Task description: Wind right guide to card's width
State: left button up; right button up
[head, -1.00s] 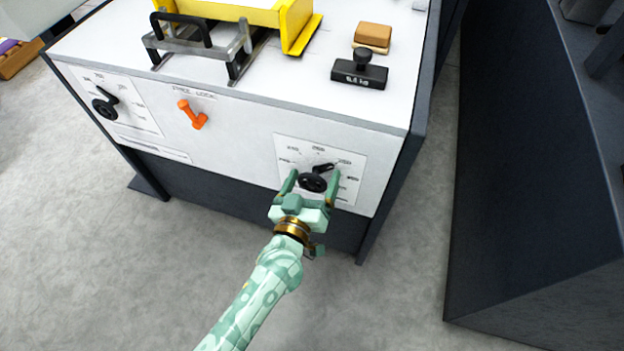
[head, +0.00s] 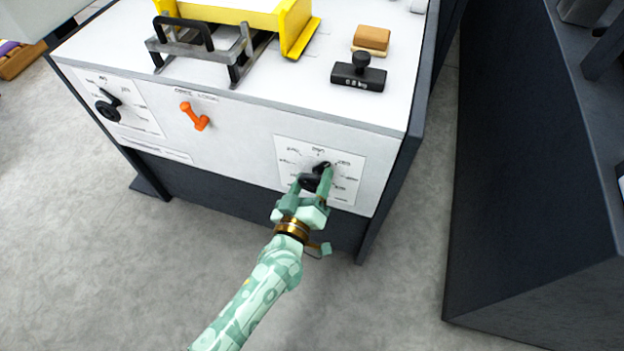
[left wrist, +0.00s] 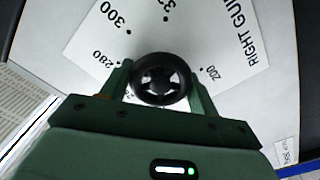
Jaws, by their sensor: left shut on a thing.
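The right guide dial's black knob (head: 309,182) sits on a white scale plate (head: 345,192) on the machine's front panel, at the right. Its pointer is partly behind a finger and seems to lean up and right; I cannot read its exact value. My left gripper (head: 312,180) is shut on the knob, a finger on either side. In the left wrist view the round knob (left wrist: 160,78) lies between the green fingers (left wrist: 160,90), and the plate (left wrist: 190,40) reads "RIGHT GUI", with 300 and 280 visible. My right gripper is out of view. I cannot make out the card.
An orange lever (head: 194,116) and a second dial (head: 108,108) are further left on the panel. On top stand a yellow guide (head: 290,25), a black weight (head: 359,75) and a tan block (head: 371,40). A dark cabinet (head: 530,190) stands to the right across a floor gap.

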pick_arm(q)
jog(key=n, duration=0.2)
jog(key=shift+n, duration=0.4)
jog(key=shift+n+p, duration=0.35)
jog(key=shift+n, duration=0.55)
jog(key=n, duration=0.4)
jog(key=shift+f+n, duration=0.2)
jog(key=shift+n, duration=0.1)
jog(key=n, duration=0.4)
jog(key=shift+f, duration=0.1)
jog(key=shift+n+b, duration=0.35)
jog(key=shift+n, duration=0.45)
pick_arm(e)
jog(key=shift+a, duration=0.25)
pick_arm(q)
jog(key=o, duration=1)
jog(key=shift+c, duration=0.2)
